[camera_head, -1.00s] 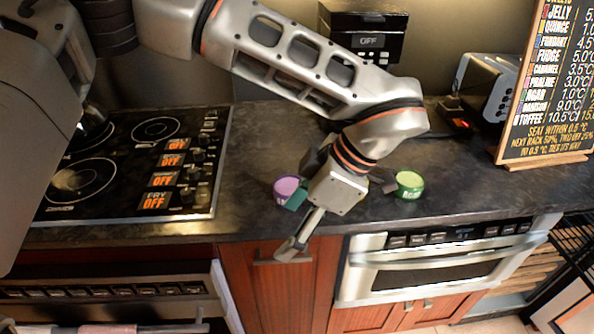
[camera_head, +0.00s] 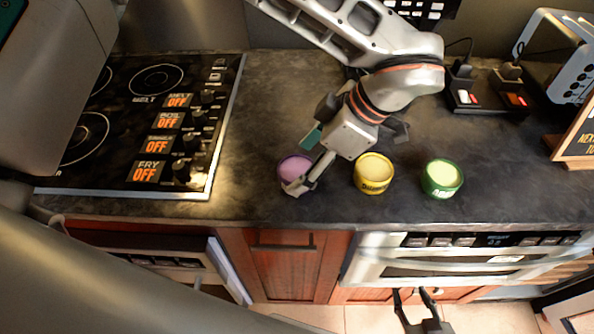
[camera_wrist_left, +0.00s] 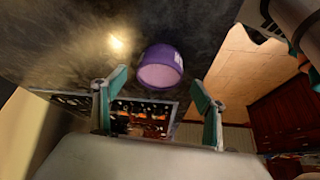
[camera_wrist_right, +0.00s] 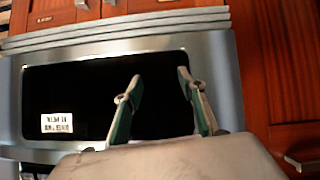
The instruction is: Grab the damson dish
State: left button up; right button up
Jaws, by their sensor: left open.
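Three small round dishes stand in a row on the dark counter in the head view. The purple dish (camera_head: 295,171) is leftmost, the yellow dish (camera_head: 373,173) is in the middle and the green dish (camera_head: 442,178) is on the right. The yellow dish's small label seems to read Damson; the purple dish's label is unreadable. My left gripper (camera_head: 309,161) is open at the purple dish, one finger overlapping it in the picture. In the left wrist view the purple dish (camera_wrist_left: 161,68) shows between and beyond the open fingers. My right gripper (camera_head: 411,291) is open and empty, low before the oven front.
A cooktop (camera_head: 140,125) is on the left. Black boxes with switches (camera_head: 487,92), a toaster (camera_head: 560,60) and a price board (camera_head: 580,140) stand at the right. The oven drawer (camera_head: 465,262) is below the counter edge.

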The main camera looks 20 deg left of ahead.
aim_at(298, 168)
pick_arm(q)
jog(key=x, duration=0.3)
jog(key=shift+f, duration=0.1)
jog(key=shift+w, duration=0.1)
jog(key=c, duration=1.4)
